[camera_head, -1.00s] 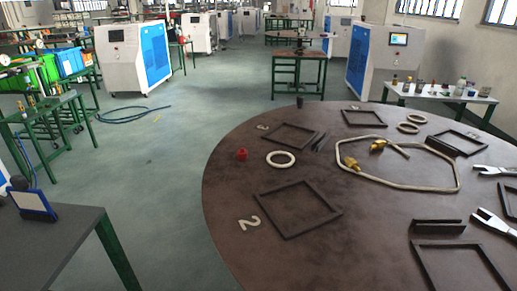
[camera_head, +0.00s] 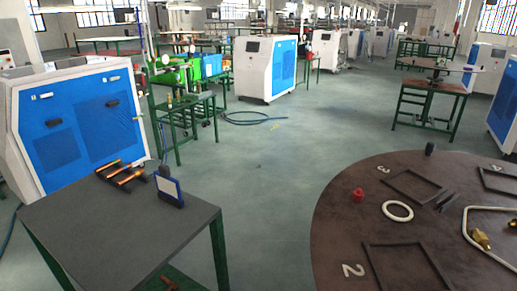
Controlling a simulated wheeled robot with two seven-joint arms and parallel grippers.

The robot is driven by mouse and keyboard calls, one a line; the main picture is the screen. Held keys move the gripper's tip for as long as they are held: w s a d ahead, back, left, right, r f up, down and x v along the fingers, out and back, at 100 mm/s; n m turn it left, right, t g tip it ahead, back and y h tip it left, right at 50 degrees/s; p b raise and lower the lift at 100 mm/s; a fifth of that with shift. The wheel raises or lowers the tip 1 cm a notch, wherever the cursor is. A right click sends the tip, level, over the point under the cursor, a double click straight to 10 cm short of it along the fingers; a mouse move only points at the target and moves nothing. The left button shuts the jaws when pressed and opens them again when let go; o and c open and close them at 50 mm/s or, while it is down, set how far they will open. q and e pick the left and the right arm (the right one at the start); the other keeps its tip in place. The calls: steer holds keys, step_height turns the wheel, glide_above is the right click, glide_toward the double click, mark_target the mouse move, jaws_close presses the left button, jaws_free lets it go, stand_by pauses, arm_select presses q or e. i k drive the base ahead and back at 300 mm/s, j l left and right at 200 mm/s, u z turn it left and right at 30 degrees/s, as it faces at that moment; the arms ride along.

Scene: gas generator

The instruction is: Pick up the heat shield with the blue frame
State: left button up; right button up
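A small panel with a blue frame (camera_head: 169,189) stands upright, slightly tilted, on the grey table (camera_head: 75,224) at the lower left in the head view. Its face is pale grey, and a dark piece stands behind its upper edge. It looks like the heat shield. Neither of my grippers shows in the head view, and nothing is touching the panel.
A large blue and white machine (camera_head: 75,121) stands behind. The round brown table (camera_head: 335,222) at right holds frames, a white ring (camera_head: 397,211) and a red part (camera_head: 358,195). Floor between is clear.

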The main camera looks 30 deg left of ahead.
mark_target(167, 186)
steer(key=j+u, duration=0.15)
steer(key=u, duration=0.3)
steer(key=j+u, duration=0.15)
steer(key=u, duration=0.3)
steer(key=j+u, duration=0.1)
steer(key=u, duration=0.35)
steer(key=z, duration=2.3)
steer(key=j+u, duration=0.1)
steer(key=u, duration=2.25)
